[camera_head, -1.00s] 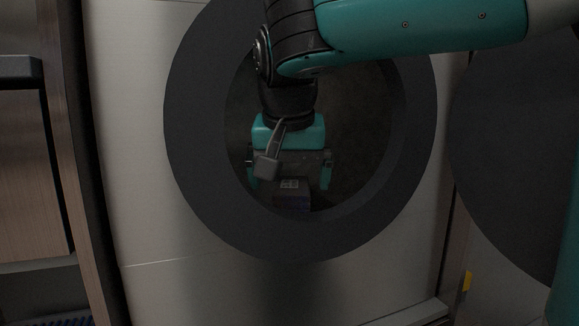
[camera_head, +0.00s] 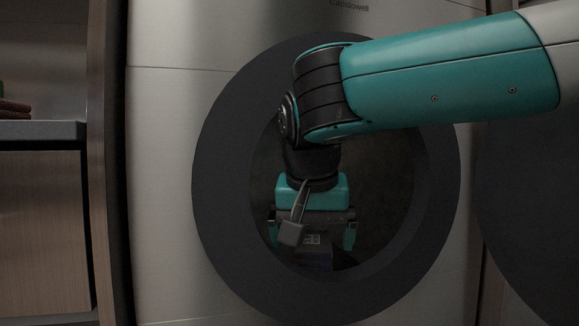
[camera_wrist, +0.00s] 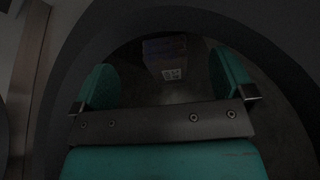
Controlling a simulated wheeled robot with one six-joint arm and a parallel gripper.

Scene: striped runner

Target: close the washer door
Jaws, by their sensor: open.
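The washer (camera_head: 160,190) has a pale metallic front and a round opening with a wide dark rim (camera_head: 222,190). Its door appears to be the large dark round panel (camera_head: 530,190) swung out at the right edge, partly cut off. My gripper (camera_head: 311,237) is open, pointing into the washer's opening, well left of the door. The wrist view shows both teal fingers (camera_wrist: 164,78) spread apart. A small dark box (camera_wrist: 166,56) with a white label lies deeper in the drum, ahead of the fingers and apparently apart from them.
A wooden cabinet (camera_head: 42,230) with a grey shelf (camera_head: 40,130) stands left of the washer. My arm crosses the upper right, in front of the opening and near the door. The drum around the box looks otherwise empty, though it is dark.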

